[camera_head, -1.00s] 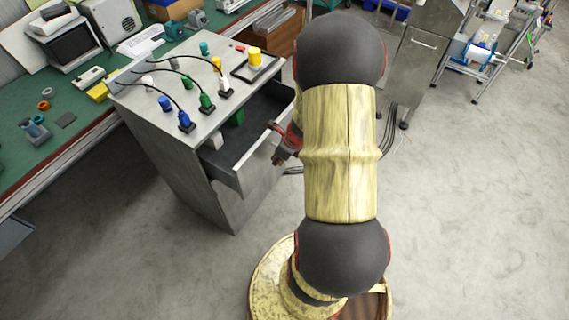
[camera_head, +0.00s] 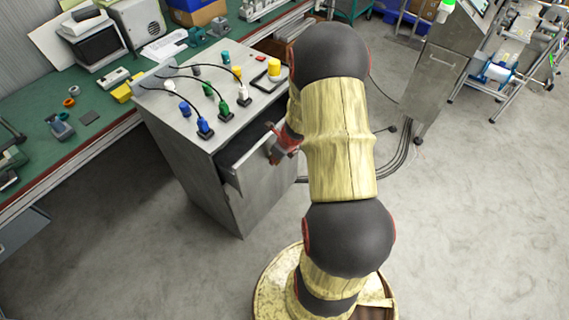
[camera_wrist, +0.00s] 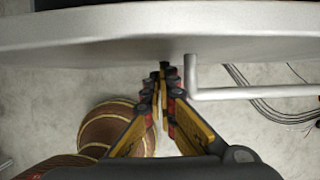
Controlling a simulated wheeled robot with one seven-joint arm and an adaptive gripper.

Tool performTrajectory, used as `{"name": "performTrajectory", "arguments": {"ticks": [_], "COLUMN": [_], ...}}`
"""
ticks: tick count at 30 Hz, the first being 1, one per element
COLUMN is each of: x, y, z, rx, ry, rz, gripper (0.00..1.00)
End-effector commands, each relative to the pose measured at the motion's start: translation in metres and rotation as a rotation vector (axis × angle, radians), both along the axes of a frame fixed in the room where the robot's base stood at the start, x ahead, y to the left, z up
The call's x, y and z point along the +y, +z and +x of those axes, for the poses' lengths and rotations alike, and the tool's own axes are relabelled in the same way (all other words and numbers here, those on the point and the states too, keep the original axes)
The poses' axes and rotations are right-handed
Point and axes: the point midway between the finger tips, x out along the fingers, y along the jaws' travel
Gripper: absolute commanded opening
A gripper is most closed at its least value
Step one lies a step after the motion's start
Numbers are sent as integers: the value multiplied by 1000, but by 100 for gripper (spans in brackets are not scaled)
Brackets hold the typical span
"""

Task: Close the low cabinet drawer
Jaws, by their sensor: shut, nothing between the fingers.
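The low cabinet (camera_head: 200,185) is a grey metal box with colored plugs and connectors on top. Whether the tips touch the front I cannot tell. The drawer's inside is mostly hidden.
A green-topped workbench (camera_head: 85,125) with tools and devices runs along the left and behind the cabinet. A grey metal stand (camera_head: 435,80) is at the right back, with cables (camera_head: 400,155) on the floor. The floor (camera_head: 480,230) at right is clear.

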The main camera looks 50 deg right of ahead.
Motion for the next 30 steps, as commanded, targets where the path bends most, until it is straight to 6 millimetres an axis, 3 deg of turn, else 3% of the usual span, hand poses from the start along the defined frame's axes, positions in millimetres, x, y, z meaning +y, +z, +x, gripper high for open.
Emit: {"name": "performTrajectory", "arguments": {"ticks": [6, 15, 30], "x": [5, 7, 8], "y": [4, 2, 1], "z": [49, 90, 101], "rx": [1, 0, -2], "ry": [4, 1, 1], "rz": [0, 0, -1], "gripper": [0, 0, 0]}}
